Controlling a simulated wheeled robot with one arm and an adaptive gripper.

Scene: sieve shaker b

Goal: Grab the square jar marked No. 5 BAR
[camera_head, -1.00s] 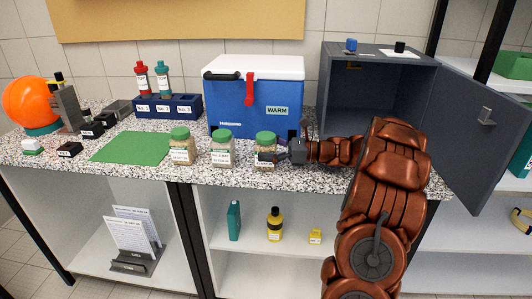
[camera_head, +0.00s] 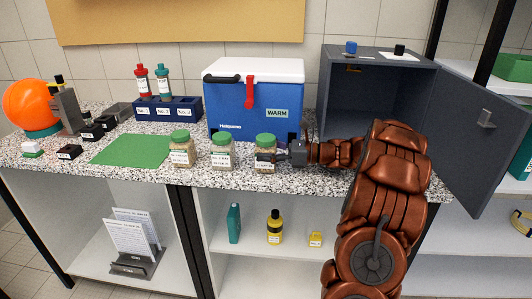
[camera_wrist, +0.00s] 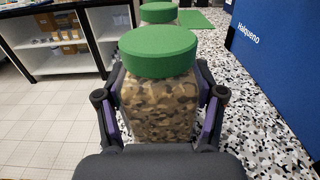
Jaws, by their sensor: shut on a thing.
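Three square clear jars with green lids stand in a row along the counter's front. The rightmost jar (camera_head: 265,153) is between my gripper's fingers (camera_head: 279,154). In the wrist view this jar (camera_wrist: 160,105) fills the middle, with brown and tan grains inside, and the fingers press on both its sides. Its label does not face the wrist camera and is too small to read in the head view. The middle jar (camera_head: 222,152) and the left jar (camera_head: 181,150) carry white labels, also too small to read. My gripper reaches in from the right.
A blue cooler marked WARM (camera_head: 240,115) stands close behind the jars. A grey cabinet (camera_head: 365,100) with its door (camera_head: 485,135) open is at the right. A green mat (camera_head: 130,150) lies clear at the left. A blue rack (camera_head: 168,108) holds two bottles.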

